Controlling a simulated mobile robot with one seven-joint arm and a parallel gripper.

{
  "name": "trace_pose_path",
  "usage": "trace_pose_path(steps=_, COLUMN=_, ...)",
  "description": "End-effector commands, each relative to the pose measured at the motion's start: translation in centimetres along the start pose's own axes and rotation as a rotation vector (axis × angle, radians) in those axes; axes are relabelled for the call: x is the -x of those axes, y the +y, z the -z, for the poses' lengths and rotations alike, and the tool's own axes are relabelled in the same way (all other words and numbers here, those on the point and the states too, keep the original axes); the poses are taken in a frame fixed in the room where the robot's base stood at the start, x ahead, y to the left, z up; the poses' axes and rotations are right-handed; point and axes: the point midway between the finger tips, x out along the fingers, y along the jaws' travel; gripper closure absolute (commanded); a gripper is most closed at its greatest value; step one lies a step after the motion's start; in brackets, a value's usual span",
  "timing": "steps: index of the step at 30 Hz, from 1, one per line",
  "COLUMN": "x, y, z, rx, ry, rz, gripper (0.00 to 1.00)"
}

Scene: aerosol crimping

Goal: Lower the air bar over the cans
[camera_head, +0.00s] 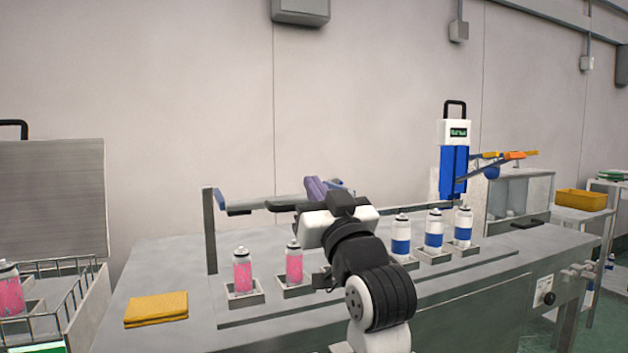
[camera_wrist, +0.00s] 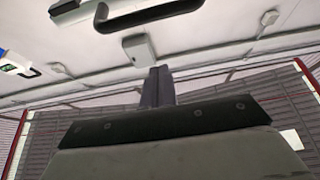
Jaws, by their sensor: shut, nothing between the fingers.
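The air bar (camera_head: 265,201), a long blue-grey bar with dark parts beneath, runs level above the row of cans from a grey post (camera_head: 209,230) at the left. My arm hides part of it. Two pink cans (camera_head: 243,272) stand upright in square holders left of my arm. Three blue-banded white cans (camera_head: 433,232) stand to its right. My gripper (camera_head: 314,183) is beside the bar in the head view, its purple-grey fingers together and empty. In the wrist view the fingers (camera_wrist: 155,74) are closed. I cannot tell whether they touch the bar.
A yellow folded cloth (camera_head: 157,308) lies on the bench at front left. A blue and white device (camera_head: 455,155) with a black handle stands at the back right. A wire rack (camera_head: 85,290) with a pink can is at the left. A black handle (camera_wrist: 150,15) crosses the wrist view's top.

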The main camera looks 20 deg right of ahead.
Motion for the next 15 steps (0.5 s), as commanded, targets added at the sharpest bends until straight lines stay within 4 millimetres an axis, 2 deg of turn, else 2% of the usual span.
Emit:
trace_pose_path(steps=1, x=1.7, y=0.2, z=-0.7, rx=0.000, ry=-0.001, rz=-0.006, gripper=1.00)
trace_pose_path(steps=6, x=5.4, y=0.2, z=-0.8, rx=0.000, ry=0.001, rz=-0.005, gripper=1.00)
trace_pose_path(steps=10, x=7.2, y=0.1, z=-0.9, rx=0.000, ry=0.001, rz=-0.004, gripper=1.00)
trace_pose_path(steps=15, x=8.4, y=0.1, z=-0.9, rx=0.001, ry=0.001, rz=-0.003, gripper=1.00)
